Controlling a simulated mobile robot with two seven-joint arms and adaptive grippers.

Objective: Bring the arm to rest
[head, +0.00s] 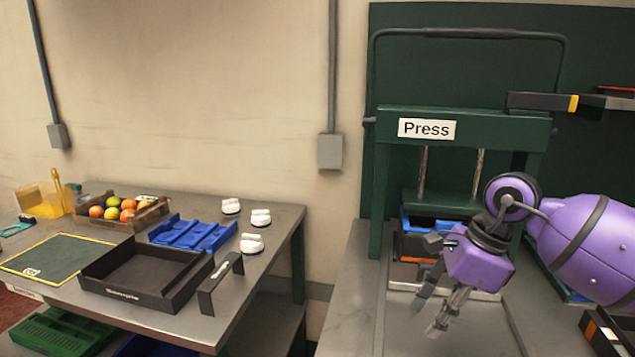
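My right arm (590,240), purple with dark bands, comes in from the right edge. Its gripper (429,315) hangs tilted downward over the grey right-hand bench (350,310), in front of the press. The two fingers are apart and nothing shows between them. My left arm and gripper are not in view.
A green press (455,121) labelled "Press" stands behind the gripper, with blue and black trays (415,247) under it. The left table (285,225) carries a crate of fruit (105,225), blue tray (205,236), black tray (140,295), white pieces (252,243) and green mat (55,257).

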